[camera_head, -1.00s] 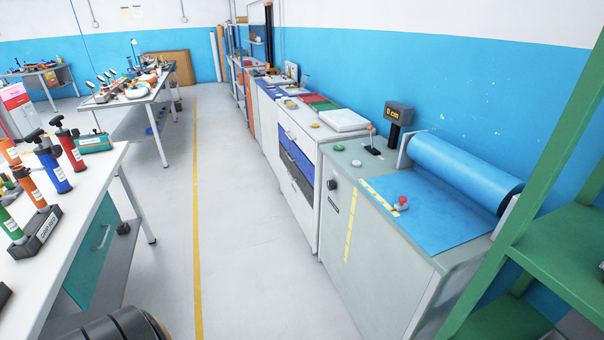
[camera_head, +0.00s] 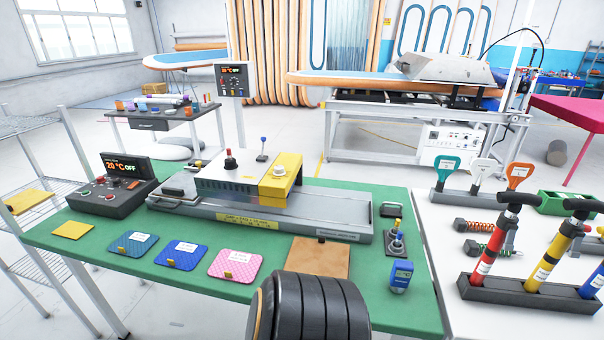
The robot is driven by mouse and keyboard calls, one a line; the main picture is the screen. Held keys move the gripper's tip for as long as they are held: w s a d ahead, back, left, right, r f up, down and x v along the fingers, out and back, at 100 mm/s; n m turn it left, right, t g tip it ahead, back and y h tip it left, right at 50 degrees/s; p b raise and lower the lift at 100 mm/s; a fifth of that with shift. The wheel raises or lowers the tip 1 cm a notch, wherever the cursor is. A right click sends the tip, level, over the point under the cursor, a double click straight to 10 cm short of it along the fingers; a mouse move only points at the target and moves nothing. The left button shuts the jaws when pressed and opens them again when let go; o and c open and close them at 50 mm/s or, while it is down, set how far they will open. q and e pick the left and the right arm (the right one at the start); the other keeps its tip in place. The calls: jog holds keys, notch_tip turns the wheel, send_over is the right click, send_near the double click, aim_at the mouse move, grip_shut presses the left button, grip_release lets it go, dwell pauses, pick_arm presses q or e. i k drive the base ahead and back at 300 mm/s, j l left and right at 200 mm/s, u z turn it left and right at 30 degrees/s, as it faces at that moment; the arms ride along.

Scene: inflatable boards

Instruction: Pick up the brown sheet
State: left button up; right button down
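The brown sheet (camera_head: 319,255) lies flat on the green-topped table (camera_head: 199,285), near its front edge and just in front of the long grey tray of the press. Its lower left part is hidden behind a black ribbed round body at the bottom of the view, which appears to be part of my own arm. A small dark clip or tab sits at the sheet's back edge. Neither of my grippers shows in the view.
Blue and pink pads (camera_head: 235,264) lie left of the sheet. A blue gauge (camera_head: 401,277) stands to its right. The press (camera_head: 247,180) with a yellow block is behind. A white table (camera_head: 459,320) with upright pumps adjoins on the right.

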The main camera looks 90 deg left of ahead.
aim_at(320, 257)
jog(key=u, duration=2.55)
